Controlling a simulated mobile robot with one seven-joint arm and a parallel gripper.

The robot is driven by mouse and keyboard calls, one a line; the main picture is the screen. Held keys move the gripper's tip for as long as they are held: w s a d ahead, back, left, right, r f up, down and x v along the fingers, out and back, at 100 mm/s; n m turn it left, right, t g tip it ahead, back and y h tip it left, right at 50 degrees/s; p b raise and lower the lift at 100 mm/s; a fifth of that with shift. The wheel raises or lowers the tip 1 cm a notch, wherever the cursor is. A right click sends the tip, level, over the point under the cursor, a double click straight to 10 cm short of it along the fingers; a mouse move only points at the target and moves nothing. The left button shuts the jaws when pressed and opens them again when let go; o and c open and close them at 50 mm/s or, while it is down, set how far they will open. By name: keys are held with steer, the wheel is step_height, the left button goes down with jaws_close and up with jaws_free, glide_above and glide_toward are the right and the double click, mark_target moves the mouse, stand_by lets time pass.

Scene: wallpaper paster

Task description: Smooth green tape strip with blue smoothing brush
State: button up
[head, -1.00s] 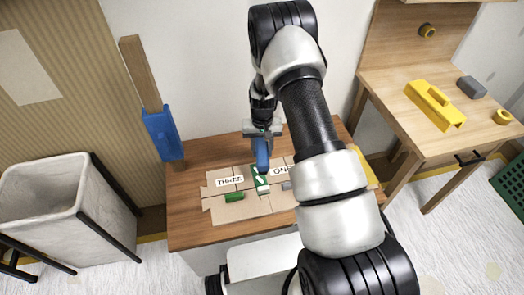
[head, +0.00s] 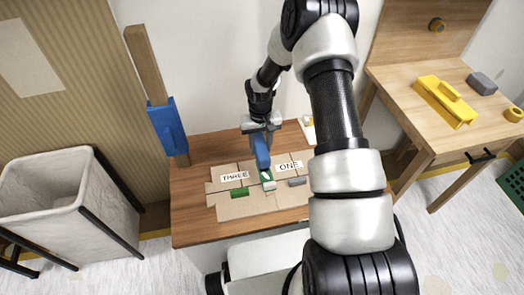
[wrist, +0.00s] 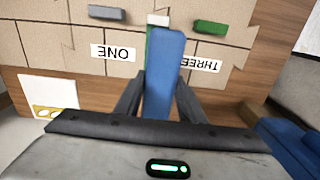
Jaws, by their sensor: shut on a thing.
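My gripper (head: 262,130) is shut on the blue smoothing brush (head: 262,150), which points down at the cardboard board (head: 230,212) on the wooden table. In the wrist view the brush (wrist: 165,70) stands between the two dark fingers. The green tape strip (head: 269,184) lies between the labels THREE (head: 234,177) and ONE (head: 289,166), with white on it. The brush's lower end is over the strip's far part and hides it. In the wrist view a thin green edge of the strip (wrist: 149,45) shows beside the brush. I cannot tell whether the brush touches it.
A green block (head: 240,193) and a grey block (head: 297,181) lie on the board either side of the strip. A tall wooden post with a blue part (head: 166,128) stands at the table's left. A side table with a yellow tool (head: 444,101) is at right.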

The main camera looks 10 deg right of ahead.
steer(key=shift+w+a+r, duration=0.1)
steer(key=shift+r, duration=0.1)
stand_by(0.3)
step_height(320, 180, down, 6)
steer(key=b, duration=0.5)
steer(key=shift+f, duration=0.25)
steer(key=shift+f, duration=1.25)
stand_by(2.0)
stand_by(0.8)
